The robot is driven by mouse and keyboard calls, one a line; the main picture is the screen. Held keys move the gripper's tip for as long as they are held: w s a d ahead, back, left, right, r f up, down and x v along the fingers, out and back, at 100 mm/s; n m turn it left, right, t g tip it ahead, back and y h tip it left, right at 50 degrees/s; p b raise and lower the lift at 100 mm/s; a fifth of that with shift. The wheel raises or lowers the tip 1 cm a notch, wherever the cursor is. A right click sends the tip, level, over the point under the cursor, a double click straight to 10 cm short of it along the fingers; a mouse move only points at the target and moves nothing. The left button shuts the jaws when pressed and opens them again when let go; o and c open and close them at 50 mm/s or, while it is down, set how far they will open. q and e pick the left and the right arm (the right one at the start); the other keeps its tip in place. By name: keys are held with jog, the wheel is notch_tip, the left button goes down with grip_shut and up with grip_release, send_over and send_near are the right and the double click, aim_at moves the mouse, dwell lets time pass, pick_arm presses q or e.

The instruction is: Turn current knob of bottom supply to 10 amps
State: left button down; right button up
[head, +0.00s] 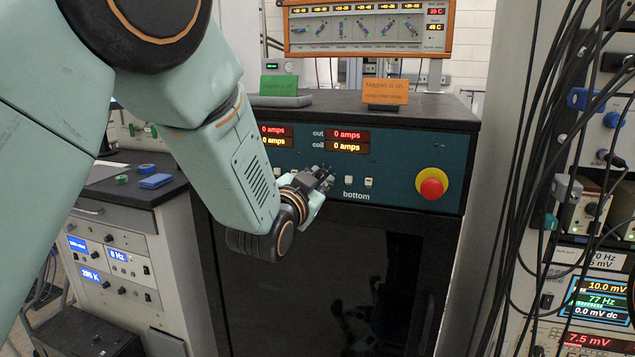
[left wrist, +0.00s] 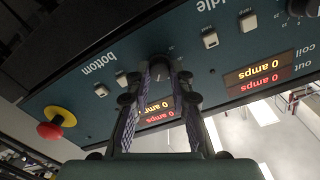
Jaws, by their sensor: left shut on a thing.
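The bottom supply's section of the teal panel carries the label "bottom" (head: 356,196) and red and amber displays (head: 347,141), both reading 0 amps. My left gripper (head: 322,178) is at the panel below these displays and covers the knob in the head view. In the left wrist view, which is upside down, the gripper (left wrist: 163,72) has its two fingers on either side of a dark round knob (left wrist: 160,66) and is shut on it. The knob's pointer is too hidden to read. The displays (left wrist: 158,110) show between the fingers. My right gripper is not in view.
A red emergency button (head: 432,187) on a yellow base sits right of the label. Small white switches (head: 368,182) are close to the gripper. An orange sign (head: 385,92), "Magnet is on", stands on the cabinet top. Black cables (head: 540,130) hang at the right.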

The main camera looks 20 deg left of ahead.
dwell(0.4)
pick_arm(q)
jog(key=c, duration=1.2)
grip_release()
jog(key=s, duration=1.2)
jog(key=shift+a+r, duration=0.1)
jog(key=shift+a, duration=0.2)
